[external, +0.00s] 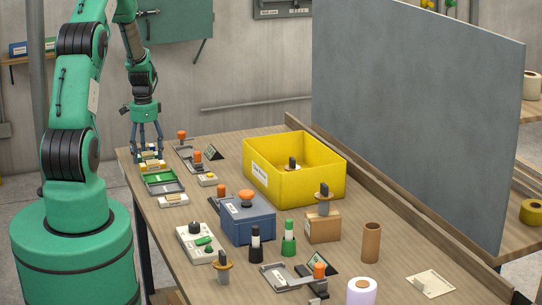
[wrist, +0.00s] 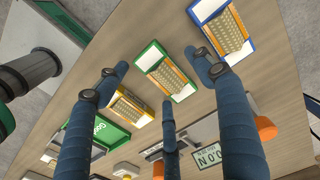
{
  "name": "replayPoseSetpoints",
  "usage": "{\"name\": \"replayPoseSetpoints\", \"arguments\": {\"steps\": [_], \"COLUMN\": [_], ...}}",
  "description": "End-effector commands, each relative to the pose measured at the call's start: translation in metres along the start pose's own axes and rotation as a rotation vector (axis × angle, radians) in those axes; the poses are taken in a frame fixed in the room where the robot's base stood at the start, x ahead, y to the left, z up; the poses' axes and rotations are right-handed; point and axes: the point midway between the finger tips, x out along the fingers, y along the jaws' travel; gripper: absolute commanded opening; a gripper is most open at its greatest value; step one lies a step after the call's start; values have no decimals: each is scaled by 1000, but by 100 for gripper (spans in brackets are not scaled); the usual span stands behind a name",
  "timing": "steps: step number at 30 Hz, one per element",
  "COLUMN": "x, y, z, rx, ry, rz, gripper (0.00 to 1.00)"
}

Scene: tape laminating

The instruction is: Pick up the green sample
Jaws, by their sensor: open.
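The green sample (wrist: 166,71) is a small flat card with a green border, a white end and a tan textured middle. It lies on the wooden table between a blue-edged sample (wrist: 223,30) and a yellow-edged sample (wrist: 130,108). My gripper (wrist: 163,84) is open and empty. Its three blue fingers spread around and above the green sample, one finger overlapping the blue-edged sample in the picture. In the external view my gripper (external: 149,150) hangs over the table's far left end, and its fingers partly hide the samples there.
A green tray (external: 163,182) lies close in front of the samples. An orange-knobbed device (external: 187,153) and a dark sign (external: 214,153) stand to the right. A yellow bin (external: 318,184) and a blue box (external: 248,226) stand farther along the table.

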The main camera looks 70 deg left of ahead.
Motion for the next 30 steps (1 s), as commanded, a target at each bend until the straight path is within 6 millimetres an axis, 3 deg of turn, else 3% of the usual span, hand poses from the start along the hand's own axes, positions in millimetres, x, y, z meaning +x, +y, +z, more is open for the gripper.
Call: {"name": "replayPoseSetpoints", "arguments": {"steps": [1,8,20,26,30], "x": [0,0,-3,-18,-38], "y": [0,0,0,0,-1], "z": [0,0,0,0,0], "rx": [0,0,0,0,0], "ry": [0,0,0,1,1], "rz": [0,0,-1,-1,-2], "gripper": [64,18,18,18,18]}}
